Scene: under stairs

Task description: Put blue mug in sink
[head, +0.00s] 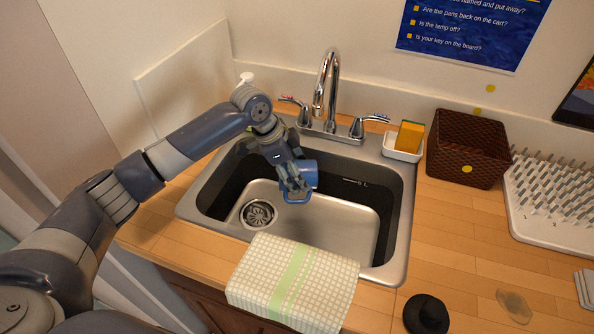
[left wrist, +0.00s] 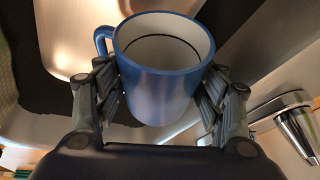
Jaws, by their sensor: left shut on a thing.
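The blue mug (head: 309,172) is held by my left gripper (head: 294,180) over the sink (head: 402,215), within the outline of its basin. In the left wrist view the blue mug (left wrist: 160,85) sits between the two fingers of my left gripper (left wrist: 160,100), which touch its sides. Its pale inside and its handle at the left show there. In the head view part of the mug is hidden behind the gripper. I cannot tell whether the mug touches the basin. My right gripper is not in view.
The faucet (head: 328,85) stands behind the basin. A sponge (head: 410,135) in a white dish, a brown basket (head: 467,148) and a white drying rack (head: 555,195) stand to the right. A checked towel (head: 292,283) lies over the front rim. A black stopper-like object (head: 426,313) is at the front right.

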